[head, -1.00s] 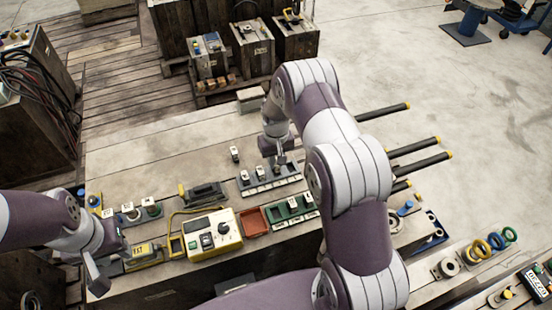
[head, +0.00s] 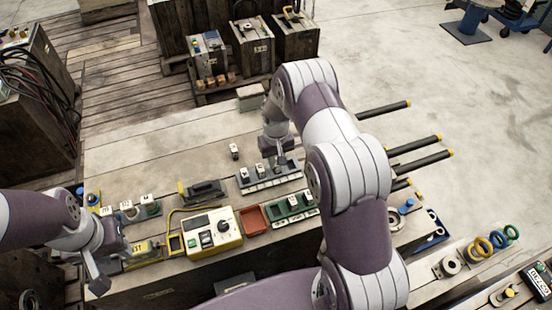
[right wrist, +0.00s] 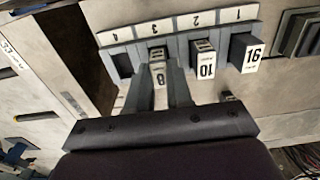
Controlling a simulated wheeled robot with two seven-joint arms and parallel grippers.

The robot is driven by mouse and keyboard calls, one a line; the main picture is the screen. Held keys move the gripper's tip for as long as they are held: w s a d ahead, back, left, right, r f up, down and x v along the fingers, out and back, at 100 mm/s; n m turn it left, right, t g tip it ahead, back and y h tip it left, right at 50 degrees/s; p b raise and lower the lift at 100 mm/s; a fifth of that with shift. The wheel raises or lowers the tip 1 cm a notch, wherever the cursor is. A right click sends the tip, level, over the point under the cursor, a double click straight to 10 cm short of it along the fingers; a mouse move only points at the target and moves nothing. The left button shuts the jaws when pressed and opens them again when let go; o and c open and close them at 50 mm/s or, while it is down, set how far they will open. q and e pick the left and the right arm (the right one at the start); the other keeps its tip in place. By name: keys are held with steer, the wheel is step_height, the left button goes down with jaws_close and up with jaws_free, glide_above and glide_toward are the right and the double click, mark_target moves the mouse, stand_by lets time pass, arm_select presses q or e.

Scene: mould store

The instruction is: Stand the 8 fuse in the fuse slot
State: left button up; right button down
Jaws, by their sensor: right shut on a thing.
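The 8 fuse (right wrist: 159,76), with a white label, is between the two fingers of my right gripper (right wrist: 160,92) in the right wrist view. It is upright at the slot marked 3 of the grey fuse block (right wrist: 120,35); I cannot tell whether it is fully down. A 10 fuse (right wrist: 206,67) stands in slot 2 and a 16 fuse (right wrist: 250,55) in slot 1. Slot 4 looks empty. In the head view my right gripper (head: 281,160) is over the block (head: 270,183), and its fingertips are hard to see. My left gripper (head: 97,278) is low at the left; its jaws are unclear.
Another small fuse (head: 234,152) stands on the table behind the block. A yellow meter (head: 212,232), a red tray (head: 255,220) and a green block (head: 290,208) are in front. Black rods (head: 420,162) stick out at the right. The table at the back left is clear.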

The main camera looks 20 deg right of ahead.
steer(key=shift+f, duration=0.2)
steer(key=c, duration=0.9)
jaws_free()
steer(key=shift+c, duration=0.2)
steer(key=c, duration=0.4)
steer(key=shift+o, duration=0.2)
steer(key=shift+r, duration=0.2)
steer(key=shift+r+p, duration=0.55)
steer(key=shift+r, duration=0.05)
steer(key=shift+r, duration=0.1)
